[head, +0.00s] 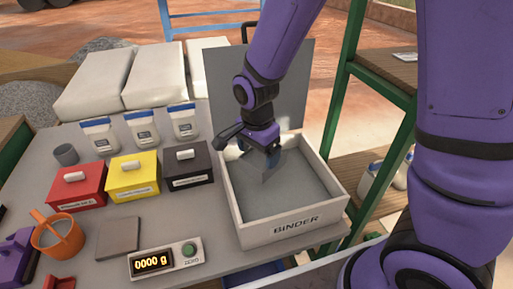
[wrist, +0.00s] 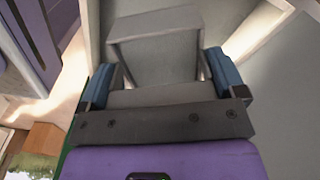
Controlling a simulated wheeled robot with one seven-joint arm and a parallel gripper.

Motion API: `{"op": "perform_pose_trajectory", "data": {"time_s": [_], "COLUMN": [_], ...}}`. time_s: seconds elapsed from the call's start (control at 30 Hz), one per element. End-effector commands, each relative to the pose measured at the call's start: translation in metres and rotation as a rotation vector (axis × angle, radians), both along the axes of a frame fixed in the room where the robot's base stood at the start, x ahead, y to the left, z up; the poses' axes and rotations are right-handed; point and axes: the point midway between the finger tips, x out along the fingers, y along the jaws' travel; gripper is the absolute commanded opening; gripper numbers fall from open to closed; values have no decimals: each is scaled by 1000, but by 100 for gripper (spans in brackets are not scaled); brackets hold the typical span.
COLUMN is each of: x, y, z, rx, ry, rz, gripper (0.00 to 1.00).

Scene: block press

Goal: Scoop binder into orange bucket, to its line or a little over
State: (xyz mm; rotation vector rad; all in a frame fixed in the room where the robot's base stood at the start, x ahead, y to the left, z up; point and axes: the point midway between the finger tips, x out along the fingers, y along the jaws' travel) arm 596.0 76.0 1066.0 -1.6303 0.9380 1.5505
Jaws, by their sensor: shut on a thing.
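My gripper (head: 268,158) is shut on a grey scoop (head: 279,166), low inside the binder tray. In the wrist view my gripper's blue fingers (wrist: 160,82) sit at both sides of the scoop (wrist: 160,52). The white-walled binder tray (head: 333,208) holds grey powder, the binder (head: 290,196). I cannot tell whether the scoop touches the powder or carries any. The orange bucket (head: 46,240), with a handle, stands at the left front of the table. Its line and its contents cannot be made out.
A grey scale plate (head: 117,237) and a display (head: 163,261) reading 0000 g lie between bucket and tray. Red (head: 75,186), yellow (head: 132,177) and black (head: 187,166) lidded boxes stand behind them. Jars (head: 142,128) and white sacks (head: 95,83) are farther back. A green-framed shelf (head: 342,95) stands right.

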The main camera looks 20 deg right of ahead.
Motion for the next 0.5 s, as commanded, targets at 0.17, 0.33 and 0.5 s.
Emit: {"op": "perform_pose_trajectory", "data": {"time_s": [0.17,0.33,0.5], "x": [2,4,7], "y": [-4,-7,-12], "z": [-8,-16,-19], "rx": [5,10,31], "ry": [4,6,19], "rz": [-2,-2,-7], "gripper": [42,42,42]}}
